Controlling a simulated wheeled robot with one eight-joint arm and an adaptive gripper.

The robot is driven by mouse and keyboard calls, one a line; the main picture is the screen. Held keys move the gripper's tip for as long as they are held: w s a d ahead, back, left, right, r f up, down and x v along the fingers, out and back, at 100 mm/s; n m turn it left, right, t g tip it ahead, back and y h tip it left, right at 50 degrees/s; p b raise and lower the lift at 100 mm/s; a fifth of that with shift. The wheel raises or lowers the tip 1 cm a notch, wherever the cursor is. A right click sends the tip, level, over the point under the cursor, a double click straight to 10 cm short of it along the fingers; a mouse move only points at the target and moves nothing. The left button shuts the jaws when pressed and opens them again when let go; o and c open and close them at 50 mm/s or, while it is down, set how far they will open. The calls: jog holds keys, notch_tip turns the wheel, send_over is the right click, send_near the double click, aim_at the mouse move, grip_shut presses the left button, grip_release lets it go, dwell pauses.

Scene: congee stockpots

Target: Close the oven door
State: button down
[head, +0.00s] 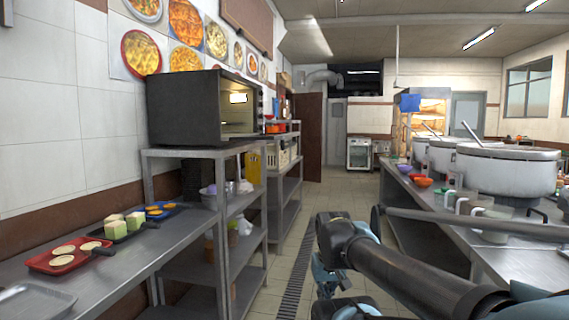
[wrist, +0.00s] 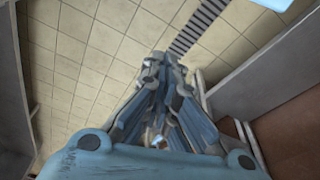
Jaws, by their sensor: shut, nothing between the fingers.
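The oven (head: 183,108) is a dark box on top of a grey metal shelf unit on the left in the head view. Its front faces right, and a lit interior shows through it. A thin ledge at the lower front edge may be the lowered door (head: 240,136), but the angle makes this hard to tell. My gripper (wrist: 163,62) is shut and empty in the wrist view, above the tiled floor. In the head view my arm reaches into the aisle, right of the oven and apart from it. The oven does not clearly show in the wrist view.
The left counter (head: 120,248) holds a red tray (head: 68,268), green blocks and a blue tray. A shelf rack (head: 284,190) stands beyond the oven. Large pots (head: 505,172) stand on the right counter (head: 425,205). The tiled aisle (head: 340,195) between is clear, with a floor drain.

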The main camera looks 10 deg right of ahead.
jog(key=w+a+r+m+t+y, duration=0.1)
jog(key=w+a+r+m+t, duration=0.35)
jog(key=w, duration=0.95)
jog(key=w+a+r+m+t+y, duration=0.1)
jog(key=w+r+m+t, duration=0.55)
jog(key=w, duration=0.65)
jog(key=w+a+r+m+t+y, duration=0.1)
jog(key=w+a+r+m+t, duration=0.25)
jog(key=w+r+m, duration=0.75)
jog(key=w+d+r+m+t+h, duration=0.1)
jog(key=w+r+m+t+h, duration=0.1)
jog(key=w, duration=0.4)
jog(key=w+d+r+m+t+h, duration=0.1)
jog(key=w+r+m+t+h, duration=0.1)
jog(key=w+m, duration=0.4)
jog(key=w+d+r+m+t+h, duration=0.1)
jog(key=w+r+m+t+h, duration=0.1)
jog(key=w+r, duration=0.4)
jog(key=shift+d+m+t+h, duration=0.2)
jog(key=shift+m+t+h, duration=0.35)
jog(key=shift+m, duration=0.75)
